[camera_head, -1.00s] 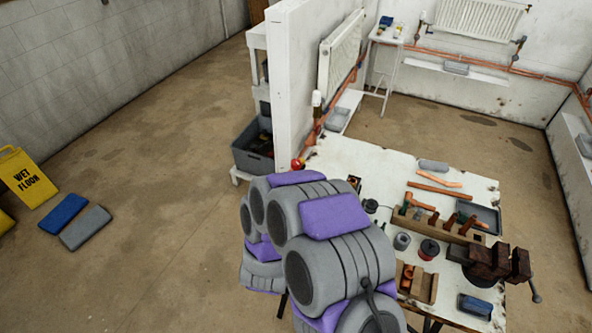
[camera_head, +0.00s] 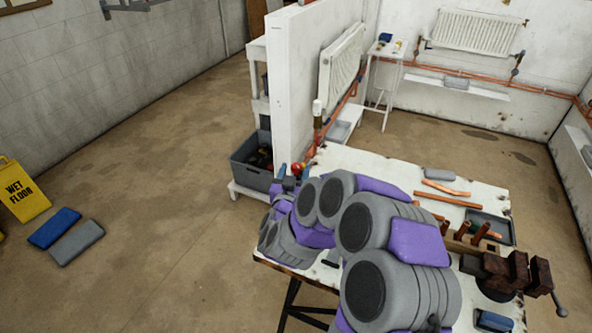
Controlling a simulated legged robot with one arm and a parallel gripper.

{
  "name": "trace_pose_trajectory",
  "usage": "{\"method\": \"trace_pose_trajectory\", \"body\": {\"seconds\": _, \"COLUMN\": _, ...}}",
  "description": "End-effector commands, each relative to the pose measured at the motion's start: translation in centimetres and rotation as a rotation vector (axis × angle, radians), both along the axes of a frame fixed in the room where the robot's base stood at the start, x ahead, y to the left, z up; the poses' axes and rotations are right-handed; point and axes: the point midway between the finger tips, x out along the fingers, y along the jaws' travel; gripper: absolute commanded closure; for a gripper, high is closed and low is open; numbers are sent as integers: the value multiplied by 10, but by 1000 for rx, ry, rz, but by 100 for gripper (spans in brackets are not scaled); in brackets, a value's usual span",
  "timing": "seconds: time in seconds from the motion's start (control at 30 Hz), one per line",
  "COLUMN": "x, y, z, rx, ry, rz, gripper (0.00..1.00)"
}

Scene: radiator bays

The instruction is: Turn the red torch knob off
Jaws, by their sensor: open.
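The red knob (camera_head: 297,169) is a small round red spot at the near end of the white partition, beside the workbench's far left corner. The rest of the torch cannot be clearly told apart from the things around it. My gripper (camera_head: 286,178) is small in view at the end of my grey and purple arm. It is open, just left of and below the red knob in the picture. Whether it touches the knob cannot be told. My arm hides part of the bench.
The white workbench (camera_head: 350,160) bears copper pipes (camera_head: 447,199), a tray (camera_head: 493,225) and a rusty vise (camera_head: 507,270). A grey crate (camera_head: 250,165) stands on a low shelf behind the gripper. Open floor lies left, with a yellow wet-floor sign (camera_head: 22,190).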

Motion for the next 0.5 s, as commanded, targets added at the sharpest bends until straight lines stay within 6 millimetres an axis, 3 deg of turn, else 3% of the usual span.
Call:
{"method": "trace_pose_trajectory", "body": {"seconds": 0.2, "x": 20, "y": -2, "z": -1, "rx": 0, "ry": 2, "rz": 0, "gripper": 42}}
{"method": "trace_pose_trajectory", "body": {"seconds": 0.5, "x": 26, "y": -4, "z": 0, "rx": 2, "ry": 0, "rz": 0, "gripper": 42}}
